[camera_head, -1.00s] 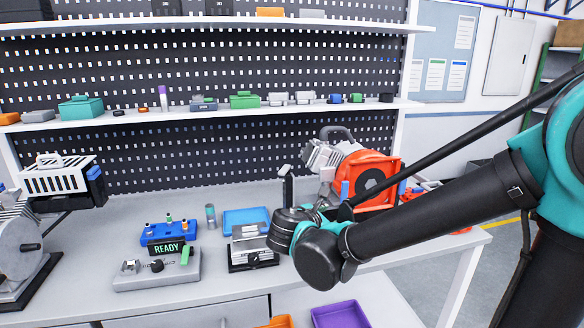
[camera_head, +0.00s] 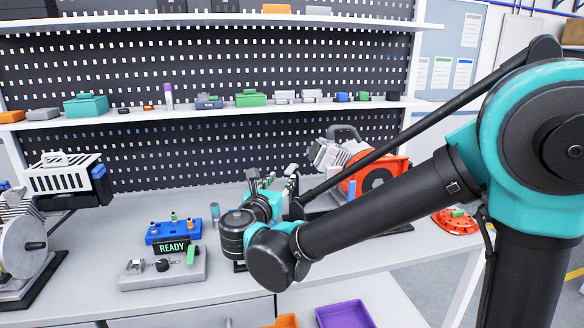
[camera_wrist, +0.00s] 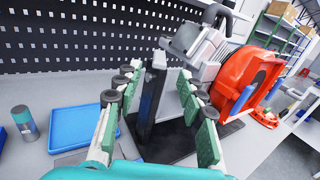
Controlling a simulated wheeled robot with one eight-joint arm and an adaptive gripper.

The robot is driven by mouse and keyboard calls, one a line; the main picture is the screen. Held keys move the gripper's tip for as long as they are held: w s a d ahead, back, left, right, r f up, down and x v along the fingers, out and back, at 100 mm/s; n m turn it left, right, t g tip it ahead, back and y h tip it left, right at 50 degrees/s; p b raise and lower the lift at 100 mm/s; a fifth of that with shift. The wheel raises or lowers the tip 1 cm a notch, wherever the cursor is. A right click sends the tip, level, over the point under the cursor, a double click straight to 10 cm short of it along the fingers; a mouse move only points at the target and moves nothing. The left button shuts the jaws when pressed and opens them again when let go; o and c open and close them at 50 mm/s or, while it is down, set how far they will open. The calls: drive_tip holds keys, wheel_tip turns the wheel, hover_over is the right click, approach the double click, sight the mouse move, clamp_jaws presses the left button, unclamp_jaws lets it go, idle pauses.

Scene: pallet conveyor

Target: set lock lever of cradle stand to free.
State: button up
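The orange and grey machine (camera_head: 376,178) sits at the right of the bench, apparently on the cradle stand, whose dark base (camera_wrist: 182,144) shows in the wrist view. A black upright bar (camera_wrist: 150,98) with a lighter edge rises from that base, left of the machine (camera_wrist: 246,82). It may be the lock lever; I cannot read its setting. My gripper (camera_head: 291,186) is by this bar in the head view. In the wrist view my gripper (camera_wrist: 160,88) is open, its green-padded fingers on either side of the bar, with gaps visible. The bar's lower front is partly hidden.
A control box with a READY display (camera_head: 172,247) stands at the front left. A red disc (camera_head: 456,221) lies at the right bench end. The pegboard (camera_head: 150,155) closes the back.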

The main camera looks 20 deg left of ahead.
sight(292, 166)
drive_tip(key=w, duration=1.1)
drive_tip(key=shift+a, duration=0.15)
drive_tip(key=shift+s, duration=0.1)
clamp_jaws()
